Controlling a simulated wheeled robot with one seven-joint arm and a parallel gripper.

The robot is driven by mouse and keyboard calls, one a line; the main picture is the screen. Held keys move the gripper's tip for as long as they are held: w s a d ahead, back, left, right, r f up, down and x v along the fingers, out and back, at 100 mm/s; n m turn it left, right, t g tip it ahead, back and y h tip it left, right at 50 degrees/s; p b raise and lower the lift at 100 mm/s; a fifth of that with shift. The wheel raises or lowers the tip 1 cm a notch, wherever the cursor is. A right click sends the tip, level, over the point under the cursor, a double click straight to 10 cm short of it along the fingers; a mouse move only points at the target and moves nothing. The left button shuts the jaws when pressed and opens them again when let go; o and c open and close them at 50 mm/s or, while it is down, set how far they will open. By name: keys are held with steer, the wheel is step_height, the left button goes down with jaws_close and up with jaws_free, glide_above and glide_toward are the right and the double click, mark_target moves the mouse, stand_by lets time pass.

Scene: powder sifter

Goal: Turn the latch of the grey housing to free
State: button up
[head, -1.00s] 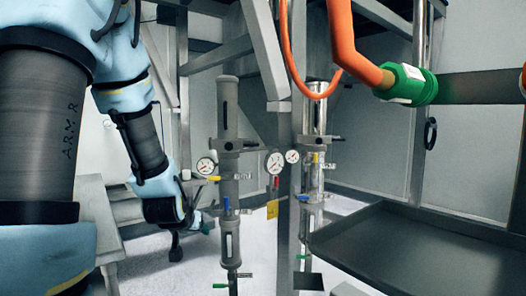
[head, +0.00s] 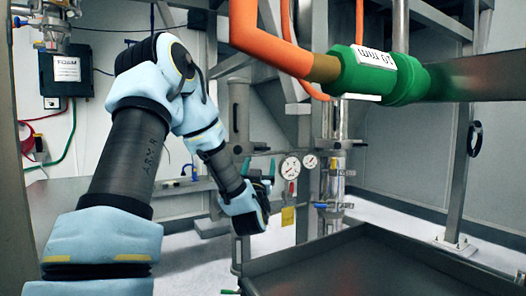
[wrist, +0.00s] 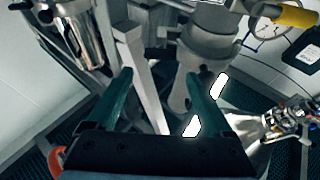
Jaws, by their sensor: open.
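The grey housing is an upright column with a flange. In the head view its upper tube (head: 239,108) shows behind my arm, which hides its lower part. In the wrist view the grey housing (wrist: 208,45) stands just beyond my gripper (wrist: 158,75), nearer the right finger. My gripper is open, with two green fingers spread and nothing between them. It also shows in the head view (head: 258,165), small, in front of the column. A dark knob-like piece (wrist: 156,54) sticks out left of the flange; I cannot tell whether it is the latch.
Round gauges (head: 290,168) and a second, shinier column (head: 337,165) stand right of my gripper. A dark tray (head: 350,265) fills the lower right. An orange pipe with a green coupling (head: 375,74) crosses above. A slanted grey beam (wrist: 122,42) passes left of the housing.

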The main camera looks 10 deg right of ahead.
mark_target(262, 149)
steer(key=p+x, duration=0.2)
steer(key=x, duration=0.5)
steer(key=shift+w, duration=0.1)
steer(key=shift+c, duration=0.2)
steer(key=shift+f, duration=0.1)
steer(key=c, duration=1)
